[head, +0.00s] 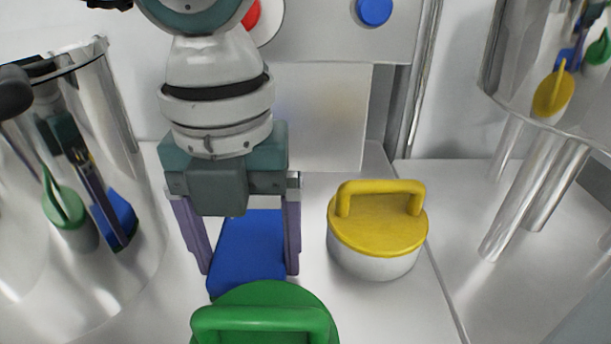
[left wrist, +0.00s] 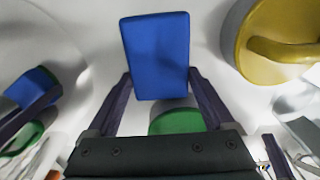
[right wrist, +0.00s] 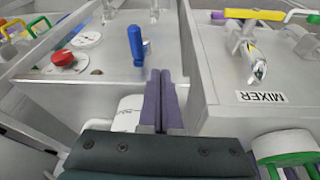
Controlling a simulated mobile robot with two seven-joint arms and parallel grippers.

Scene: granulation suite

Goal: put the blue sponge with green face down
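The blue sponge (head: 250,243) is between the fingers of my left gripper (head: 248,270) in the head view, over the pale metal surface. In the left wrist view the sponge (left wrist: 156,55) reaches out past the fingertips, which meet its two long sides. My left gripper appears shut on it. Only blue faces show; no green face is visible on the sponge. I cannot tell whether its underside touches the surface. My right gripper (right wrist: 161,75) is shut and empty in the right wrist view; it is outside the head view.
A yellow-lidded white container (head: 375,230) stands right of the sponge. A green-lidded item (head: 265,312) is close in front of it. A shiny metal vessel (head: 105,250) stands left. The right wrist view shows a blue lever (right wrist: 137,45) and a red button (right wrist: 64,59).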

